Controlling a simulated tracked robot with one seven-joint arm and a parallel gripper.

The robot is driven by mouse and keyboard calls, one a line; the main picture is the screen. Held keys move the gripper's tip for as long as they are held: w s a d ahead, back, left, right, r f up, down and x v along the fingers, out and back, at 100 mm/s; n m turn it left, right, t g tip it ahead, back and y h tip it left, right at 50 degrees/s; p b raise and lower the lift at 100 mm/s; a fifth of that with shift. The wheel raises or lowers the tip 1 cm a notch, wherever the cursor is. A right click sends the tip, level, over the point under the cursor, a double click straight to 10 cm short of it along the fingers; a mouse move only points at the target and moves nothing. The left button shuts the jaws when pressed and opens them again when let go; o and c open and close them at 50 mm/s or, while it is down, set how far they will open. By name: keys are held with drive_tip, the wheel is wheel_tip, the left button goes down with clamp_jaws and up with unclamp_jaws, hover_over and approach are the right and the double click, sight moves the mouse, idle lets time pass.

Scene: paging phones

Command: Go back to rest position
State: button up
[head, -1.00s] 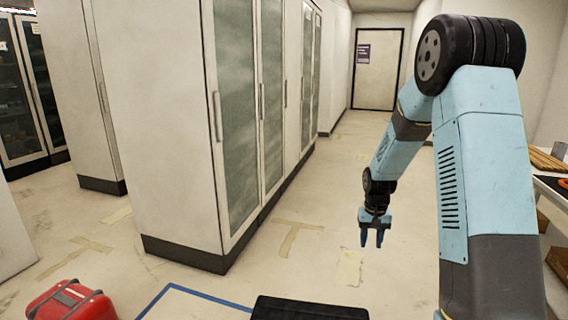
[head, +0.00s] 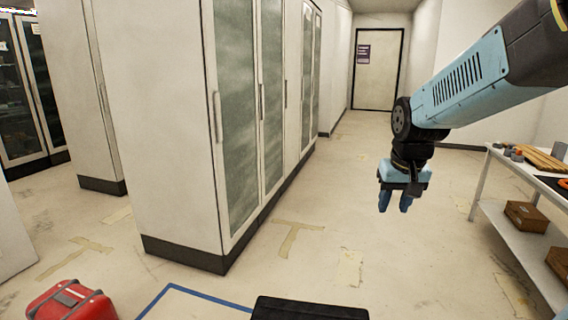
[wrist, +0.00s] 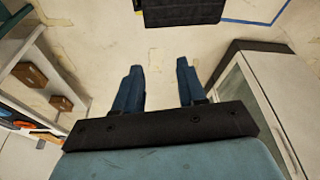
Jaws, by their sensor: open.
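My gripper (head: 396,202) hangs from my blue arm right of centre in the head view, with its blue fingers pointing down. The fingers are apart and nothing is between them. In the wrist view my gripper (wrist: 158,85) also shows open and empty, with bare floor beyond the fingertips. It touches nothing and is in the air between the tall cabinet and the white shelf table.
A tall cabinet (head: 165,130) with glass doors stands left of centre. A white shelf table (head: 510,225) with boxes (head: 527,215) is at the right. A red case (head: 70,302) lies at the lower left. A door (head: 377,70) is at the back. The middle floor is clear.

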drive_tip(key=s+r+t, duration=0.1)
drive_tip(key=s+r, duration=0.1)
drive_tip(key=s, duration=0.5)
drive_tip(key=s+a+r+t, duration=0.1)
drive_tip(key=s+r, duration=0.1)
drive_tip(key=s, duration=0.5)
drive_tip(key=shift+s+a+r+n, duration=0.15)
drive_tip(key=shift+s+r+n, duration=0.15)
drive_tip(key=shift+s+r, duration=0.1)
